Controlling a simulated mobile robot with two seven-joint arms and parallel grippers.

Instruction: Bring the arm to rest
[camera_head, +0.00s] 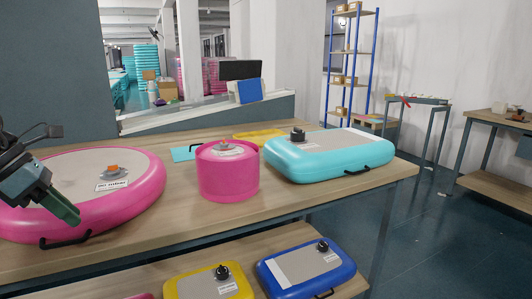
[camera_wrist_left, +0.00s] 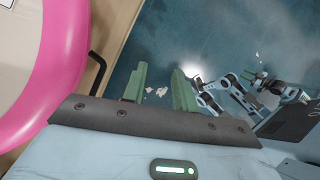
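My left gripper (camera_head: 66,210) comes in from the left over the near part of the large pink round inflatable (camera_head: 140,185). In the left wrist view my left gripper (camera_wrist_left: 160,82) has its two green fingers apart with nothing between them, pointing toward the dark floor. The pink inflatable's edge (camera_wrist_left: 70,70) and a black handle show at the left there. Parts that look like my other arm (camera_wrist_left: 240,95) show small at the right of that view; its fingers are too small to read.
The wooden workbench (camera_head: 300,196) also carries a pink cylinder (camera_head: 228,178) and a turquoise inflatable (camera_head: 330,155). Yellow (camera_head: 205,285) and blue (camera_head: 305,268) inflatables lie on the lower shelf. A blue-framed rack (camera_head: 349,60) and side table (camera_head: 505,130) stand at right. Floor between is open.

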